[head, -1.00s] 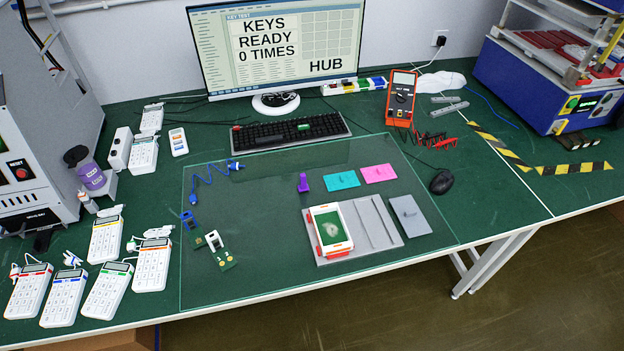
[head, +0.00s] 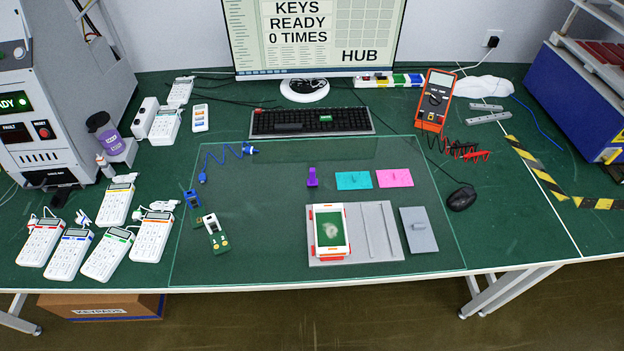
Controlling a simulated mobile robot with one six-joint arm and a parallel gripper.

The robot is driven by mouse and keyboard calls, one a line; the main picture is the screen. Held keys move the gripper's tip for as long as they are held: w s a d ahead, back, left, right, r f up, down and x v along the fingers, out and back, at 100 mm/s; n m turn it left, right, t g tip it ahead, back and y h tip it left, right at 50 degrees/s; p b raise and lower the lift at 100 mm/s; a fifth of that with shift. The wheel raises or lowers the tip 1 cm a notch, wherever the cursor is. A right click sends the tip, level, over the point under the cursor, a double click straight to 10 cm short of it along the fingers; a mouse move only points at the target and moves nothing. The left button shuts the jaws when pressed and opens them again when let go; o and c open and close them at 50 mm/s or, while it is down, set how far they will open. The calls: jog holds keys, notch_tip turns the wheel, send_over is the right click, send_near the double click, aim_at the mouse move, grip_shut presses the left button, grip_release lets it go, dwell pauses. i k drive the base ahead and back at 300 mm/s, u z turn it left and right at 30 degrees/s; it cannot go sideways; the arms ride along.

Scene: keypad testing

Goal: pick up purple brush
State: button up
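A small purple brush (head: 312,177) stands on the clear glass mat, just left of a teal plate (head: 354,180). It is upright and nothing touches it. My gripper is not in the head view, so its state cannot be seen.
A pink plate (head: 394,178) lies right of the teal one. In front are a grey fixture (head: 375,232) holding a white and red frame (head: 331,232), and a grey plate (head: 418,230). The keyboard (head: 311,122) is behind. A blue cable (head: 222,157) lies left.

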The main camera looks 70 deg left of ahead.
aim_at(312, 182)
jog(key=z, duration=0.05)
jog(key=k, duration=0.2)
jog(key=u, duration=3.8)
jog(key=k, duration=0.35)
jog(key=u, duration=0.9)
